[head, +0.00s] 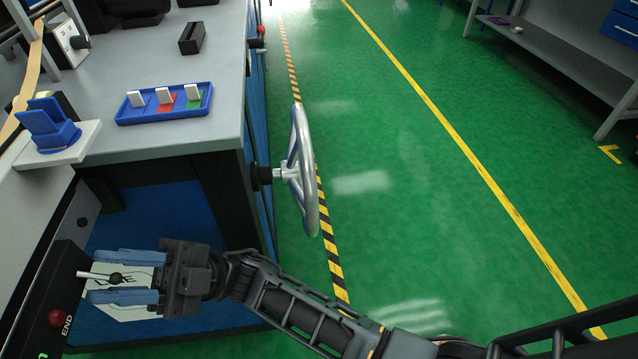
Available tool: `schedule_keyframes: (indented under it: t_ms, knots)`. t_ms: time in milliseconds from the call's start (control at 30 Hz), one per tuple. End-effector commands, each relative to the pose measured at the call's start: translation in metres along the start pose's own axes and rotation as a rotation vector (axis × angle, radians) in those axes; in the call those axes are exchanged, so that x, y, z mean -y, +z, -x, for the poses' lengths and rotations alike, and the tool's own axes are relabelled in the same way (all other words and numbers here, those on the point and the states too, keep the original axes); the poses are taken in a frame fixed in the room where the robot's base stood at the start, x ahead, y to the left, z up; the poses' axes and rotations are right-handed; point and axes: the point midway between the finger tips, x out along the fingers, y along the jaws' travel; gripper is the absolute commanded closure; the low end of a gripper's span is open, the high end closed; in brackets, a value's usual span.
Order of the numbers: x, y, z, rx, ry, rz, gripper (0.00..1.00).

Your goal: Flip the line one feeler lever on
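A small lever (95,275), a pale rod with a black ball near its right end, sticks out from a dark box (28,305) at the lower left. No "one" label is readable by it. My gripper (88,276) comes in from the right with its two blue fingers apart. In the picture the lever lies between the fingers, with a gap to each; no contact shows. Whether they are at the same depth as the lever I cannot tell. A pale plate with dark lettering shows behind the fingers, mostly hidden.
A red button (57,317) marked END sits on the dark box below the lever. A silver handwheel (302,172) juts from the bench side above my arm. A blue tray (165,103) with several white pieces lies on the bench.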

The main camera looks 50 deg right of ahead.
Motion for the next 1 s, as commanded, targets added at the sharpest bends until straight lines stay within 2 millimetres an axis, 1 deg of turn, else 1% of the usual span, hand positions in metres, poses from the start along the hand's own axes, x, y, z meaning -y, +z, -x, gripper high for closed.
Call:
schedule_keyframes:
  t_ms: [33, 1000]
  knots:
    - [-0.004, -0.004, -0.006, 0.018, -0.007, -0.006, 0.67]
    - [-0.013, -0.015, -0.014, 0.352, -0.194, -0.130, 0.67]
